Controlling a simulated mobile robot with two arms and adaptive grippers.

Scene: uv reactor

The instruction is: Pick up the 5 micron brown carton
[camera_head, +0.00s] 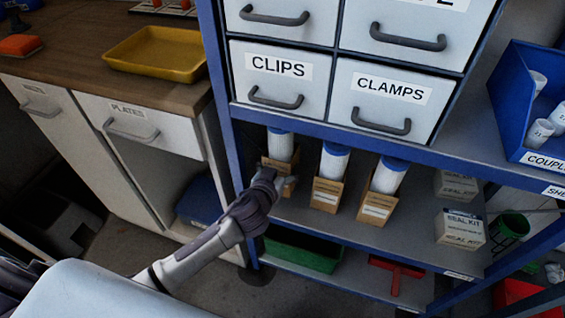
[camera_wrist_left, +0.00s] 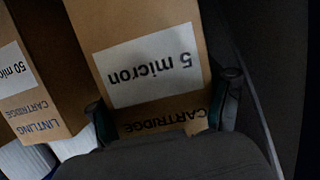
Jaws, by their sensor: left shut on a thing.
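The 5 micron brown carton (camera_wrist_left: 150,30) fills the middle of the left wrist view, its white label reading upside down. In the head view it is the leftmost carton (camera_head: 284,167) on the shelf, with a white, blue-topped cartridge (camera_head: 280,146) standing out of it. My left gripper (camera_head: 273,182) is shut on this carton, with a finger on each side in the wrist view (camera_wrist_left: 163,92). The gripper hides much of the carton's lower part in the head view. A 50 micron carton (camera_wrist_left: 38,100) stands close beside it. My right gripper is not in view.
Two similar cartons, a middle one (camera_head: 326,194) and a right one (camera_head: 377,206), stand to the right on the same shelf (camera_head: 410,235). A blue shelf post (camera_head: 222,110) is just left. The CLIPS drawer (camera_head: 278,78) is above; a green bin (camera_head: 300,250) is below.

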